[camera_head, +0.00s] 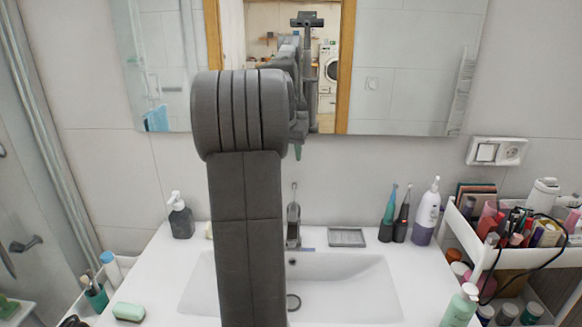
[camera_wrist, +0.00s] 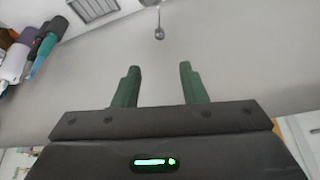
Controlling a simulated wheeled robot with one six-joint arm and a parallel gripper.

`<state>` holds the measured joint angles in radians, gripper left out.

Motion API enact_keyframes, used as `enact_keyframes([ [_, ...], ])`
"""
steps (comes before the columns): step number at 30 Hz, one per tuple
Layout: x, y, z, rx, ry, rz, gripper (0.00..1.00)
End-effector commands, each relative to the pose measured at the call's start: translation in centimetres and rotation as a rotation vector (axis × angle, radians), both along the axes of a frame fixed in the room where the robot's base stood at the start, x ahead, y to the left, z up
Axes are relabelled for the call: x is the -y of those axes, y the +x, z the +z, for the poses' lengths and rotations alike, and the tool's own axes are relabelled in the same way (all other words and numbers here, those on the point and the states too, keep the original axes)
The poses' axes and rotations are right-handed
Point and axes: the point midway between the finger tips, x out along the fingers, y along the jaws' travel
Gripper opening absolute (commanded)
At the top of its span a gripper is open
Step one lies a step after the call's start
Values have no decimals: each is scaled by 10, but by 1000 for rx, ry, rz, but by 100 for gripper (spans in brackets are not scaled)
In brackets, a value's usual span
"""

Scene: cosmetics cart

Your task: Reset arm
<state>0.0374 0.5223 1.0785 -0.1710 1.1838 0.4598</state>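My arm (camera_head: 247,220) rises through the middle of the head view, in front of the sink and the mirror. My gripper (camera_wrist: 158,75) shows in the wrist view with its two green fingers wide apart. Nothing is between the fingers.
The white sink (camera_head: 350,285) has a faucet (camera_head: 293,225) behind it. A dark soap bottle (camera_head: 181,219) stands left; a soap dish (camera_head: 346,237), electric toothbrushes (camera_head: 402,222) and a white bottle (camera_head: 427,213) stand right. A full cosmetics cart (camera_head: 466,232) is far right.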

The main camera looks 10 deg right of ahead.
Motion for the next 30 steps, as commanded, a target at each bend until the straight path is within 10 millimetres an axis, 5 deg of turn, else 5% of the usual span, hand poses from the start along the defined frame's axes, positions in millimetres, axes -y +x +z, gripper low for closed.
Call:
enact_keyframes([
  [17, -2, -4, 9, -1, 0, 0, 39],
  [30, 10, 20, -56, -5, 1, -1, 39],
])
